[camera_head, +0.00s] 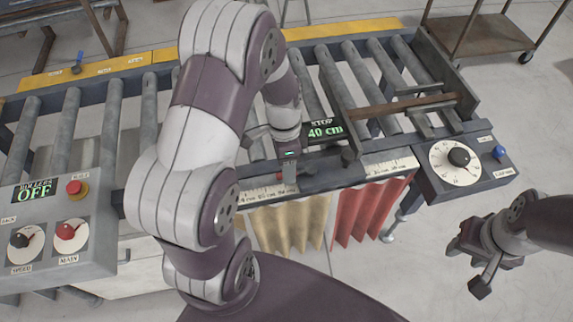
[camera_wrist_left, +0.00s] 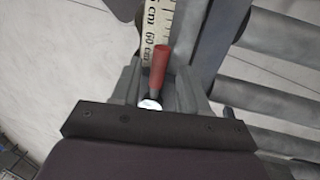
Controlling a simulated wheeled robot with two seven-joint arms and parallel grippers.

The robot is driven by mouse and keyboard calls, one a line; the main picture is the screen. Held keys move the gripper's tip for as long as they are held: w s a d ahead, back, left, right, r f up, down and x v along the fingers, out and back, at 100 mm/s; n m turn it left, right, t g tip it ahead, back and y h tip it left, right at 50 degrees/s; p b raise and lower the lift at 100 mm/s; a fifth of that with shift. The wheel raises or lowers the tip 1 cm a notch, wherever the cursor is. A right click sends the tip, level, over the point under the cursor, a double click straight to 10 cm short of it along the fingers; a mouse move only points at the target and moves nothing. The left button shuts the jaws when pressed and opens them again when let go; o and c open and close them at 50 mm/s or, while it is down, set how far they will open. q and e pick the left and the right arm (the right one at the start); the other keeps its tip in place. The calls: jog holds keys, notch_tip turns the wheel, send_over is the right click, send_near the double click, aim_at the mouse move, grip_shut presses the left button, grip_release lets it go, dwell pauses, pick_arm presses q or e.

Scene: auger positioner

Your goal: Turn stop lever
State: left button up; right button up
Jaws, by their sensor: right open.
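The stop lever (camera_wrist_left: 159,66) has a red handle and shows in the left wrist view between the two grey fingers of my left gripper (camera_wrist_left: 160,88). Whether the fingers touch it is unclear. In the head view my left gripper (camera_head: 288,168) reaches down at the ruler rail, where a small reddish part of the lever shows beside it. The stop display (camera_head: 322,130) reads 40 cm. My right gripper (camera_head: 474,264) is open and empty, low at the right, away from the machine.
A roller conveyor (camera_head: 145,105) runs across the view. A ruler (camera_head: 390,168) lies along its front edge, above tan and red curtains (camera_head: 365,210). A control box (camera_head: 55,225) with its rollers OFF stands at left. A dial box (camera_head: 465,165) stands at right. Floor at lower right is clear.

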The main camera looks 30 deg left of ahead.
pick_arm(q)
notch_tip(320, 180, up, 12)
jog(key=w+a+p, duration=0.1)
jog(key=w+p, duration=0.1)
jog(key=p, duration=0.1)
jog(key=shift+a+r, duration=0.2)
jog(key=shift+a, duration=0.1)
